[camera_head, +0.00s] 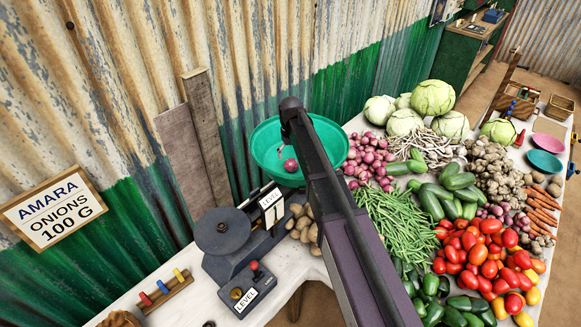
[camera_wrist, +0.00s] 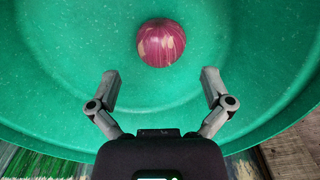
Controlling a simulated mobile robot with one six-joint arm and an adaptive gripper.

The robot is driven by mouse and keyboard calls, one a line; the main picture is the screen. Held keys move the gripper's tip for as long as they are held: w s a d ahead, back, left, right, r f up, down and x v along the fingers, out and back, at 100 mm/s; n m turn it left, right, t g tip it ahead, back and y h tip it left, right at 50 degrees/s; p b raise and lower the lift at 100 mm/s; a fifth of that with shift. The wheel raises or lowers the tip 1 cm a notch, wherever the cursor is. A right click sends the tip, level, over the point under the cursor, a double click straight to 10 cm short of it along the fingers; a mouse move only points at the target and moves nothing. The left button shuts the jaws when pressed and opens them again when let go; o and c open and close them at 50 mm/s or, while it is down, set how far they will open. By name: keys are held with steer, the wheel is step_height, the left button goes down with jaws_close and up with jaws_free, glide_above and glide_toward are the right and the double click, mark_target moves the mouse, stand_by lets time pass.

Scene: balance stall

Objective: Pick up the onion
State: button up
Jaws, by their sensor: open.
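A red onion (camera_head: 290,165) lies inside a green basin (camera_head: 262,145), seen in the head view. In the wrist view the onion (camera_wrist: 161,43) is purple-red with pale patches, alone on the basin floor (camera_wrist: 80,50). My gripper (camera_wrist: 160,80) is open and empty, its two fingers spread. In the picture, the onion is just beyond the fingertips, roughly centred between them, and not between the fingers. My arm covers part of the basin in the head view, and I cannot make out the gripper there.
A balance scale (camera_head: 232,240) stands in front of the basin, near several potatoes (camera_head: 303,222). A heap of red onions (camera_head: 368,158) lies right of the basin, among green beans (camera_head: 398,222) and tomatoes (camera_head: 485,258). A corrugated wall (camera_head: 130,90) rises behind. An onions sign (camera_head: 53,208) hangs left.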

mark_target(291, 160)
steer(key=shift+f, duration=0.15)
steer(key=shift+s+f+b, duration=0.1)
steer(key=shift+f+b, duration=2.35)
steer(key=shift+b, duration=0.2)
steer(key=c, duration=1.1)
steer(key=shift+r, duration=0.2)
step_height(291, 160, up, 10)
steer(key=p, duration=1)
steer(key=shift+f, duration=0.2)
steer(key=shift+r+p, duration=0.25)
steer(key=shift+p, duration=0.05)
steer(key=shift+r+p, duration=2.2)
steer(key=shift+r, duration=0.05)
